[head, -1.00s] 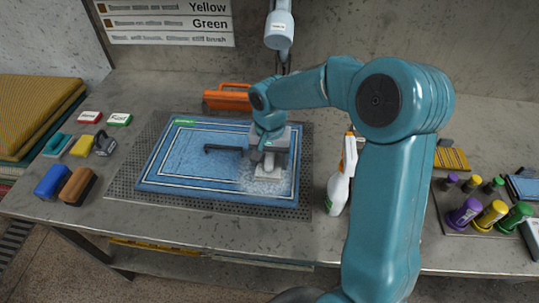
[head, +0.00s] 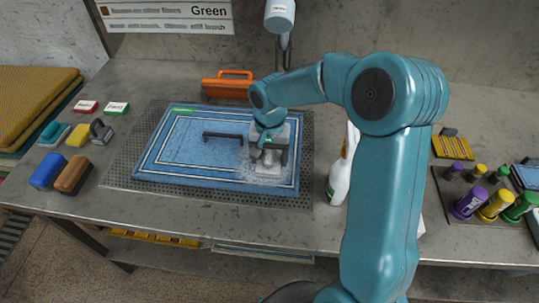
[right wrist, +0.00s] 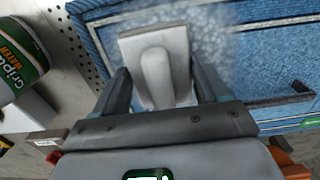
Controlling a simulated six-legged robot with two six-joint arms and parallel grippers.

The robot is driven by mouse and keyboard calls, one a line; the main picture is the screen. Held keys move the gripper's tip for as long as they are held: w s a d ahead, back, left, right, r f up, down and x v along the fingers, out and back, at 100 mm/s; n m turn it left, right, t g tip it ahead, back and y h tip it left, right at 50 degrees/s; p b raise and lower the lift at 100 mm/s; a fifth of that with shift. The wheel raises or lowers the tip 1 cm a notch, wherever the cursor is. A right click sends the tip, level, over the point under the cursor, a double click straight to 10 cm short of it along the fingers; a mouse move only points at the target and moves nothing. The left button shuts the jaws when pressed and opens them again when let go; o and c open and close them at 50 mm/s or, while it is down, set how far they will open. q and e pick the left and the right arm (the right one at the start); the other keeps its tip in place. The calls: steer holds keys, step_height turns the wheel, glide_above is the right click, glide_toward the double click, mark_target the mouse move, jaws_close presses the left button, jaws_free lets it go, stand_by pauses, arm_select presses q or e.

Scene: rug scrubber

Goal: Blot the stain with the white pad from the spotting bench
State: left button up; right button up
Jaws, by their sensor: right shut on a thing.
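My right gripper (head: 268,150) is shut on the white pad (right wrist: 155,60), a flat pad with a raised grip between the fingers. The pad also shows in the head view, low on the right part of the blue rug (head: 180,150). A pale, foamy patch (right wrist: 215,35) lies on the rug around the pad; any stain under it is hidden. The pad is at the rug or just over it; I cannot tell if it touches. My left gripper is not in view.
A dark bar (head: 222,136) lies over the rug, left of the gripper. A spray bottle (head: 341,170) stands right of the rug, partly behind my arm. An orange case (head: 228,84) is behind. Brushes (head: 73,176) stand at left, and capped bottles (head: 468,203) at right.

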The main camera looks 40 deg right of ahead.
steer(key=shift+f+b, duration=0.5)
steer(key=shift+f, duration=0.05)
steer(key=shift+s+a+f, duration=0.1)
steer(key=shift+s+f, duration=0.05)
stand_by(3.6)
steer(key=shift+r+p, duration=0.55)
steer(key=shift+r, duration=0.4)
steer(key=shift+r+p, duration=1.85)
steer(key=shift+r, duration=0.85)
